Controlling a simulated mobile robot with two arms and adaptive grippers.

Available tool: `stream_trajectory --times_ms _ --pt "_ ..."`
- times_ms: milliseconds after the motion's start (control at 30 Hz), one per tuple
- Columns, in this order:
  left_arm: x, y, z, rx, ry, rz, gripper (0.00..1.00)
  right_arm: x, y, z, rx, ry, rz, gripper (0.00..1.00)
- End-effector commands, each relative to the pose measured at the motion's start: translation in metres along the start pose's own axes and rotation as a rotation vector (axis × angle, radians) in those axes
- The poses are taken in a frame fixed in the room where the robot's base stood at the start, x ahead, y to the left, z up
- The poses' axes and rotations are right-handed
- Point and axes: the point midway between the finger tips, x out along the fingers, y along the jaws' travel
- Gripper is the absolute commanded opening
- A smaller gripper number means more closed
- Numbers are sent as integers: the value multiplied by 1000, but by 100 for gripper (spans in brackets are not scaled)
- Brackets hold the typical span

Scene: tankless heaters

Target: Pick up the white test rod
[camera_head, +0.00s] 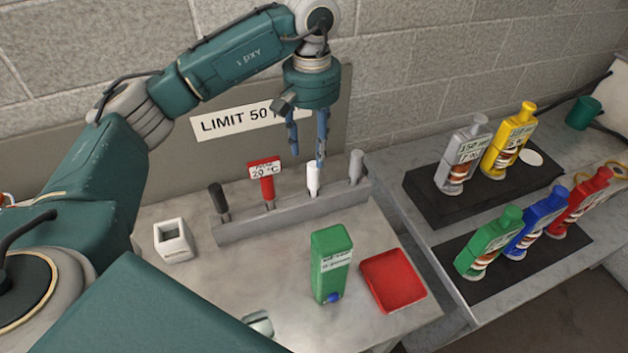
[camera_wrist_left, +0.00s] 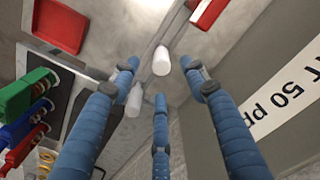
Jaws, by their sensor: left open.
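The white test rod (camera_head: 312,178) stands upright in a grey rack (camera_head: 240,231), between a red rod labelled 20 °C (camera_head: 266,185) and a light grey rod (camera_head: 356,166). My left gripper (camera_head: 307,152) is open and empty, its blue fingers pointing down just above the white rod. In the left wrist view (camera_wrist_left: 160,85) the white rod (camera_wrist_left: 161,60) shows end-on between the spread fingers, apart from them. The light grey rod (camera_wrist_left: 134,100) is close to one finger there. My right gripper does not show.
A black rod (camera_head: 220,202) stands at the rack's left end. A small white square holder (camera_head: 174,240), a green box (camera_head: 331,265) and a red tray (camera_head: 393,280) are in front. Several coloured bottles stand on black mats (camera_head: 428,205) at right. A wall panel is behind the rack.

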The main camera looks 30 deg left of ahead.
Motion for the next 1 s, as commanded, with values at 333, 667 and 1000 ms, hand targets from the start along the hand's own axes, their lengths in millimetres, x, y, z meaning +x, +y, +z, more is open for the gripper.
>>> stream_trajectory --times_ms 333,667,1000 --pt "49 0 1 0 -4 -2 45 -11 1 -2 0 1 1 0" --pt "80 1 0 -1 -6 -2 45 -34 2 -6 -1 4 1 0" --pt "112 1 -2 0 0 -1 45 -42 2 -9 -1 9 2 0"
